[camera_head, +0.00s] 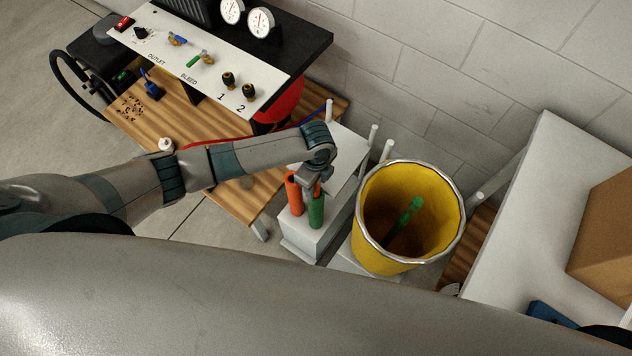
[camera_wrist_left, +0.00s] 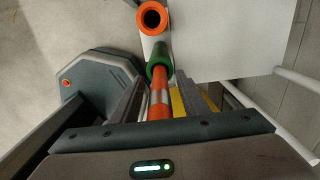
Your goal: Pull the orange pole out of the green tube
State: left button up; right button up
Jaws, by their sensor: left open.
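The green tube (camera_head: 316,210) stands upright on a white stand (camera_head: 303,238), beside an orange tube (camera_head: 294,195). In the left wrist view, the orange pole (camera_wrist_left: 158,106) with pale bands sits in the mouth of the green tube (camera_wrist_left: 158,62). The open orange tube (camera_wrist_left: 152,18) is beyond it. My left gripper (camera_head: 314,182) is right above the green tube, with its open fingers on either side of the pole. In the head view the hand hides most of the pole. My right gripper is not in view.
A yellow bucket (camera_head: 371,222) with a green object (camera_head: 405,218) inside stands just right of the tubes. White posts (camera_head: 364,150) rise behind the stand. A wooden bench (camera_head: 238,201) with a gauge panel (camera_head: 175,60) is at the left. A white table (camera_head: 535,215) with a cardboard box (camera_head: 605,240) is at the right.

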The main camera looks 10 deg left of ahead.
pick_arm(q)
jog(key=shift+c, duration=0.6)
grip_shut()
